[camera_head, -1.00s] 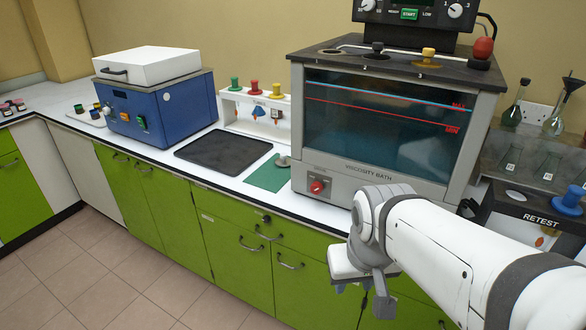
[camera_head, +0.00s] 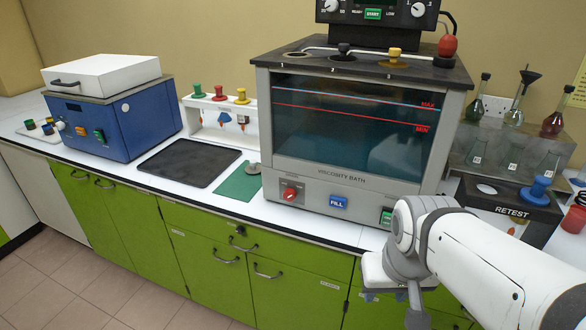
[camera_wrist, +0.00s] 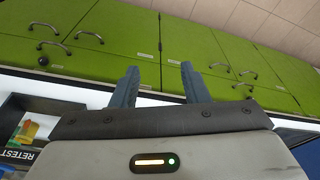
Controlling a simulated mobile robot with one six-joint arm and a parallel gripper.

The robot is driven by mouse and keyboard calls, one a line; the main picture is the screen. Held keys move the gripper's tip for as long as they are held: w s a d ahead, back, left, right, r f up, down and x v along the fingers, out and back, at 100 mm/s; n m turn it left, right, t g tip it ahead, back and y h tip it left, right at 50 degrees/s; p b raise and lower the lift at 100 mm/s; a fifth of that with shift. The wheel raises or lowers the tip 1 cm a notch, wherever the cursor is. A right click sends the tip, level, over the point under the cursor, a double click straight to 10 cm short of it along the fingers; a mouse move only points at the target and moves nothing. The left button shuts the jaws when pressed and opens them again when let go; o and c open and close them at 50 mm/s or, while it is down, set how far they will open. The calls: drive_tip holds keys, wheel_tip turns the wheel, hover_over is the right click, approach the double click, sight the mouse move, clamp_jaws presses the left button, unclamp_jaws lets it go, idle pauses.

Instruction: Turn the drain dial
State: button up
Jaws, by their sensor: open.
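The dial is not visible in the wrist view.
A blue FILL button (camera_head: 338,202) and a green button (camera_head: 386,217) share the panel. A green mat (camera_head: 238,186) and black tray (camera_head: 188,164) lie left of the bath. The RETEST box (camera_head: 510,208) stands right. Green cabinets (camera_head: 200,265) front the counter.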

drive_tip(key=shift+o, duration=1.3)
drive_tip(key=w+d+f+n+h+b, duration=0.1)
drive_tip(key=w+f+n+h+b, duration=0.2)
drive_tip(key=w+f+b, duration=0.2)
drive_tip(key=f+b, duration=0.1)
drive_tip(key=b, duration=0.1)
drive_tip(key=shift+w+d+h+b, duration=0.25)
drive_tip(key=shift+d+h+b, duration=0.15)
drive_tip(key=w+a+f+n+t+h+b, duration=0.1)
drive_tip(key=w+f+n+t+h+b, duration=0.15)
drive_tip(key=w+b, duration=0.4)
drive_tip(key=n+t+b, duration=0.9)
drive_tip(key=t+b, duration=0.2)
drive_tip(key=t, duration=0.1)
approach(288, 197)
drive_tip(key=shift+m, duration=0.25)
drive_tip(key=x, duration=0.9)
drive_tip(key=shift+c, duration=0.4)
